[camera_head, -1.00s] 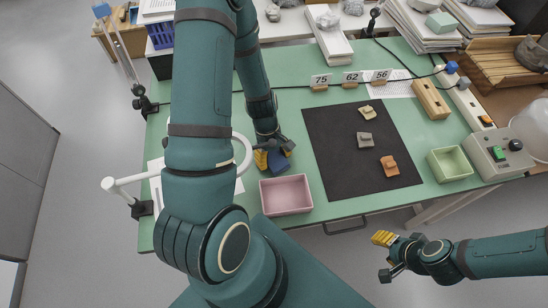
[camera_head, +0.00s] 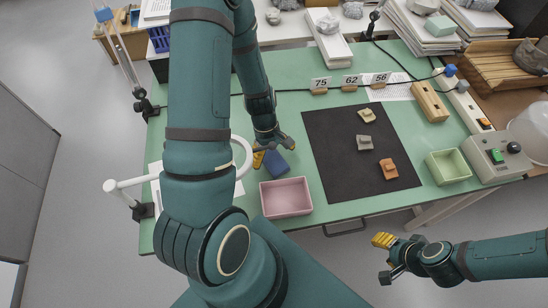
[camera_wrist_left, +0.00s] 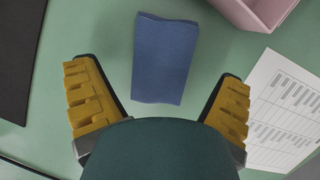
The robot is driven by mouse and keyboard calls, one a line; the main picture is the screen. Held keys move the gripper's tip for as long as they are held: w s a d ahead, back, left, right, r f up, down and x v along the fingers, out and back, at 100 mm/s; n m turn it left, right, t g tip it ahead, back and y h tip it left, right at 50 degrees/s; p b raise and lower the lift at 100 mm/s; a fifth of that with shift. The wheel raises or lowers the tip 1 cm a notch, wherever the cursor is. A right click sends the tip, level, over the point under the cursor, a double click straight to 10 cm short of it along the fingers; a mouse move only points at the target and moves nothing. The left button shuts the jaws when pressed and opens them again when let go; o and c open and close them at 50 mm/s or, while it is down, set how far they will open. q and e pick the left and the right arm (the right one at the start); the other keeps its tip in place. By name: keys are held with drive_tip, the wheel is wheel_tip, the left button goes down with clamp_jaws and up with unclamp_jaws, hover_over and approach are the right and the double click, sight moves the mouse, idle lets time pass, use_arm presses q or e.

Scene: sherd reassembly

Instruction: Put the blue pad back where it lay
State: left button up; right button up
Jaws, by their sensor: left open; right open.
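The blue pad (camera_head: 276,161) lies flat on the green table, just behind the pink tray (camera_head: 286,197). In the left wrist view the whole pad (camera_wrist_left: 165,58) shows on bare table, apart from the tray's corner. My left gripper (camera_head: 272,150) is above and behind the pad in the head view, partly hiding it. In the left wrist view its yellow fingers (camera_wrist_left: 158,102) are wide apart with nothing between their tips, and the pad lies ahead of them. My right gripper (camera_head: 383,258) is open and empty, off the table's front edge.
A black mat (camera_head: 340,170) holds three sherds (camera_head: 364,142) to the right. A green tray (camera_head: 447,166) and a switch box (camera_head: 497,155) stand further right. A white ring lamp (camera_head: 243,160) stands close to the left of the left gripper. A printed sheet (camera_wrist_left: 285,112) lies near the pad.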

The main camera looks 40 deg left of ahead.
sight(268, 152)
use_arm(q)
drive_tip(key=s+p+v, duration=0.1)
drive_tip(key=p+v, duration=0.1)
drive_tip(key=v, duration=0.8)
drive_tip(key=shift+w+p, duration=0.35)
drive_tip(key=shift+w, duration=0.1)
drive_tip(key=shift+d, duration=0.1)
